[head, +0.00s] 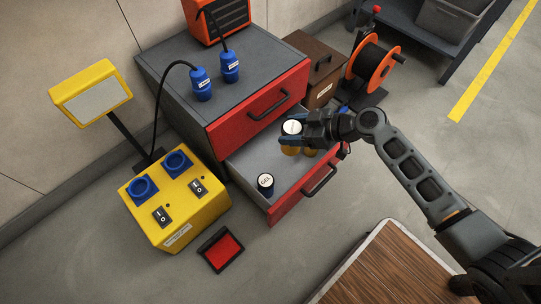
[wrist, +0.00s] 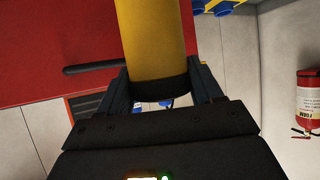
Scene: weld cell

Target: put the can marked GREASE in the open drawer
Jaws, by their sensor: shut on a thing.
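My gripper (head: 296,139) is shut on a can (head: 290,127) with a white lid and a yellow body. The lid carries dark lettering too small to read. In the wrist view the yellow can (wrist: 153,40), with a black band at one end, sits between both fingers. The can is over the open lower drawer (head: 284,209), which has a red front and grey inside. I cannot tell its height above the drawer floor. A dark can with a white lid (head: 265,180), seemingly marked OIL, stands in the drawer near its left front. More yellow shows beneath my gripper, partly hidden.
The red-fronted upper drawer (head: 252,112) is above and behind. A yellow socket box (head: 176,210) stands left, a brown box (head: 318,72) and cable reel (head: 373,68) behind. A wooden-topped surface (head: 382,268) is in front.

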